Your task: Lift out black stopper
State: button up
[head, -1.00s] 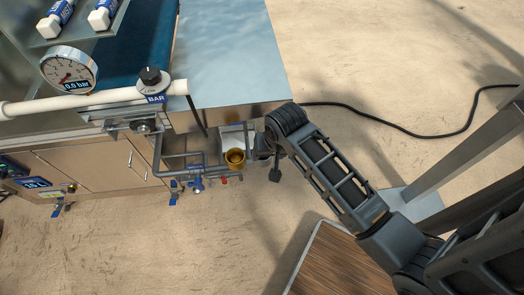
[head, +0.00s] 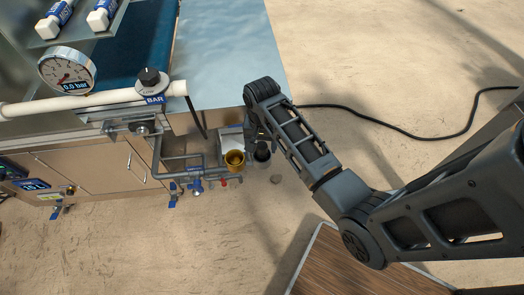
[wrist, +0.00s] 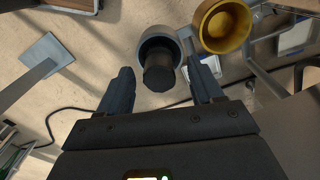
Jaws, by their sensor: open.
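The black stopper (wrist: 158,75) is a dark cylinder in the wrist view, at the mouth of a grey round cup (wrist: 152,37). In the head view the grey cup (head: 262,160) shows just right of the brass cup, dark inside. My gripper (wrist: 161,69) is open, with one finger on each side of the stopper in the wrist view and a gap at each side. I cannot tell how deep the fingers reach beside it. In the head view my gripper is mostly hidden behind my arm.
A brass cup (wrist: 222,25) stands close beside the grey cup, near my right finger; it also shows in the head view (head: 235,161). Grey pipes with a blue valve (head: 197,185) lie left of it. The machine's bench top (head: 225,50) is behind. Open floor lies right.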

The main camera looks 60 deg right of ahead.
jog(key=shift+f, duration=0.9)
jog(key=c, duration=1.1)
jog(key=shift+c, duration=0.2)
